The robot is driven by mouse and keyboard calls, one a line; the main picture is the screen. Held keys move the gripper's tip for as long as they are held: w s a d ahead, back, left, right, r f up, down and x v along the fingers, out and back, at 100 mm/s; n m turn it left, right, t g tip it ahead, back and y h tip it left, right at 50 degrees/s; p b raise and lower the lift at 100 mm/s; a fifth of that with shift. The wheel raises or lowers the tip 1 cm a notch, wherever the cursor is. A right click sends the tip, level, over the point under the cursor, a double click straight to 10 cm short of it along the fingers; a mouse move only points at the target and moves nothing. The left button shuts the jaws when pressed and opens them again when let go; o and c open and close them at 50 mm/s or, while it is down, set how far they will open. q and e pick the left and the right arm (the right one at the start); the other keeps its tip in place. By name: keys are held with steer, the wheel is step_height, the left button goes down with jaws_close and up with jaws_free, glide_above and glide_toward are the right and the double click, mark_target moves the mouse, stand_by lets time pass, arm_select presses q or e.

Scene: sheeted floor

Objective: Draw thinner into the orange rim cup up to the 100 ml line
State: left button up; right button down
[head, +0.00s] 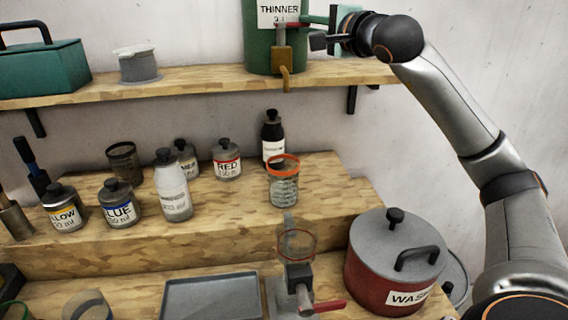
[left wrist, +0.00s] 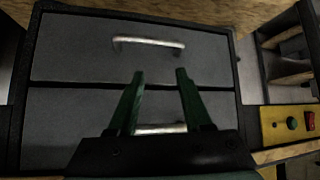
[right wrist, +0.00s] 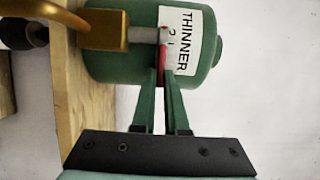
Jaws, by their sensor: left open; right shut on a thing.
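The green THINNER container (head: 258,45) stands on the upper shelf, with a brass tap (head: 284,58) whose spout points down past the shelf edge. My right gripper (head: 306,22) is shut on the tap's red lever (right wrist: 163,55), seen closely in the right wrist view. The orange rim cup (head: 283,188) is clear and stands upright on the wooden step, roughly under the spout and apart from it. No stream shows, and I cannot read its lines or liquid level. My left gripper (left wrist: 157,80) is open and empty before a grey drawer unit (left wrist: 75,55).
Labelled jars such as BLUE (head: 120,205) and RED (head: 227,160), a white bottle (head: 172,185) and a black bottle (head: 272,138) stand around the cup. Below are a grey tray (head: 212,298), a clear vessel on a stand (head: 297,240) and a red WASTE pot (head: 375,285).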

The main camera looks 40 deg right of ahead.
steer(key=shift+a, duration=0.25)
steer(key=shift+s+a+m+h, duration=0.15)
steer(key=shift+a+m+h, duration=0.1)
steer(key=shift+m+h, duration=0.35)
steer(key=c, duration=1)
jaws_free()
steer(key=shift+a, duration=0.1)
steer(key=shift+c, duration=0.2)
steer(key=shift+o, duration=0.9)
steer(key=shift+d, duration=0.2)
steer(key=shift+h, duration=0.3)
steer(key=b+v, duration=0.4)
steer(key=v, duration=0.8)
steer(key=shift+s+r, duration=0.2)
steer(key=shift+s, duration=0.1)
